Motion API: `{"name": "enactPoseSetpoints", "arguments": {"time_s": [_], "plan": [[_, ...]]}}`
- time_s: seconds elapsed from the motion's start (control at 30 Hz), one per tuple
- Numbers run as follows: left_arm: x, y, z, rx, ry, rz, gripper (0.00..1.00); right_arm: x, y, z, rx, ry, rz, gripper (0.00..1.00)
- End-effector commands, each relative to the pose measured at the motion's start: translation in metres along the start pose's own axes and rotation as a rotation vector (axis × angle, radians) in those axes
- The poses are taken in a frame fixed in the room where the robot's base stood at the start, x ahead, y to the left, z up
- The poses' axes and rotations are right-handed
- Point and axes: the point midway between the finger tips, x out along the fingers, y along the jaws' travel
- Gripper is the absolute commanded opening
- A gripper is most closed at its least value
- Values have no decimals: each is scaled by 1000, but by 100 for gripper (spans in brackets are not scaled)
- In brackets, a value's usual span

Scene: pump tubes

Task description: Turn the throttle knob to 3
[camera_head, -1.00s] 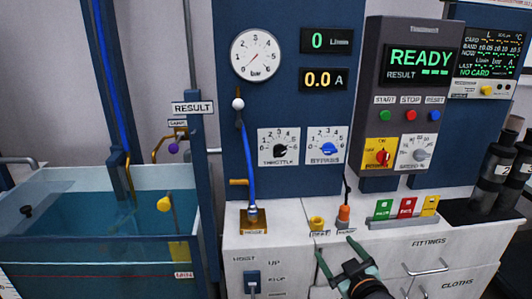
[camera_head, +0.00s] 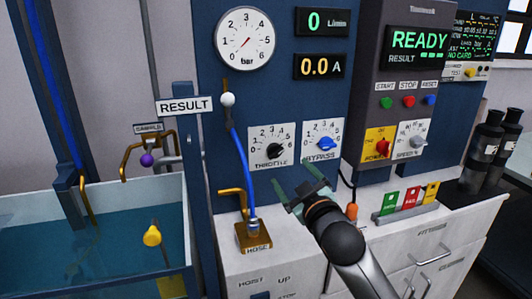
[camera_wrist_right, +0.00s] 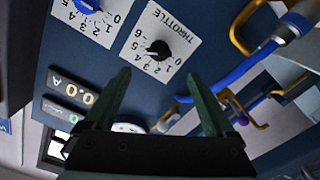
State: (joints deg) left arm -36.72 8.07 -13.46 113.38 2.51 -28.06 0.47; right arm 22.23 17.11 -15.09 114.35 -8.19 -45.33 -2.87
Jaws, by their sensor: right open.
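The throttle knob (camera_head: 275,150) is black, on a white dial plate marked THROTTLE with a scale from 0 to 6. It also shows in the right wrist view (camera_wrist_right: 158,50), just beyond the fingertips and roughly midway between them. Its exact setting is too small to read surely. My right gripper (camera_head: 291,176) is open and empty, below and slightly right of the throttle dial in the head view, apart from the knob. Its two green fingers are spread in the right wrist view (camera_wrist_right: 158,77). My left gripper is not in view.
The bypass knob (camera_head: 323,144), blue, sits close right of the throttle dial. A blue hose (camera_head: 241,165) runs down on the left to the hose block (camera_head: 253,237). A pressure gauge (camera_head: 245,40) is above. Red, green and blue buttons are on the right.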

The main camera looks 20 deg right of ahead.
Motion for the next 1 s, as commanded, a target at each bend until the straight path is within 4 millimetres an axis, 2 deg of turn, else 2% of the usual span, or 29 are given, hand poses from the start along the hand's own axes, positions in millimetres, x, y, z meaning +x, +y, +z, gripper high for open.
{"name": "enactPoseSetpoints", "arguments": {"time_s": [0.17, 0.7, 1.0], "plan": [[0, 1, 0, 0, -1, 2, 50, 12, 1, -1, -2, 1, 1, 90], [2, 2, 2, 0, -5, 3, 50, 93, 0, 0, -1, 0, 1, 90], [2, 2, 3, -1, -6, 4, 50, 120, 0, 0, -1, 0, 1, 90]]}}
